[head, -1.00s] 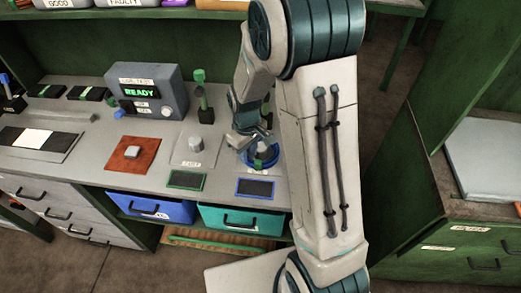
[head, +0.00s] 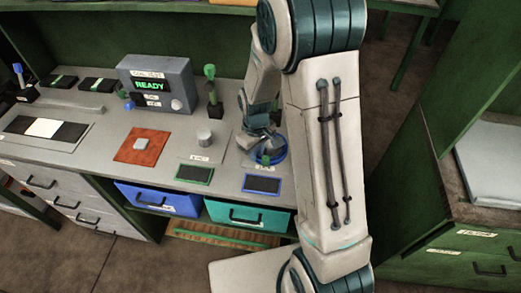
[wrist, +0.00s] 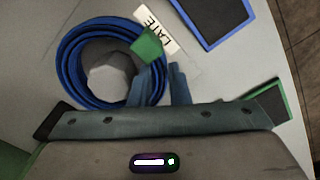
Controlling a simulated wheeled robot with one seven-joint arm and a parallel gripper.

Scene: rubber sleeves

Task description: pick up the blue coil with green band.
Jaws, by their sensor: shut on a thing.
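The blue coil (wrist: 75,50) lies around a grey faceted post (wrist: 112,75) in the wrist view, its green band (wrist: 148,45) on the side near my fingers. In the head view the coil (head: 283,153) shows at the right end of the bench, partly hidden by my arm. My gripper (wrist: 166,84) is shut on the coil's rim beside the green band. In the head view my gripper (head: 266,146) is low over the coil. I cannot tell whether the coil is lifted off the bench.
A "LATE" label (wrist: 157,33) and a blue-framed dark pad (head: 262,184) are by the coil. A bare grey post (head: 204,138) and a green-topped stand (head: 212,90) stand left of it. A tester reading READY (head: 155,85) is behind.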

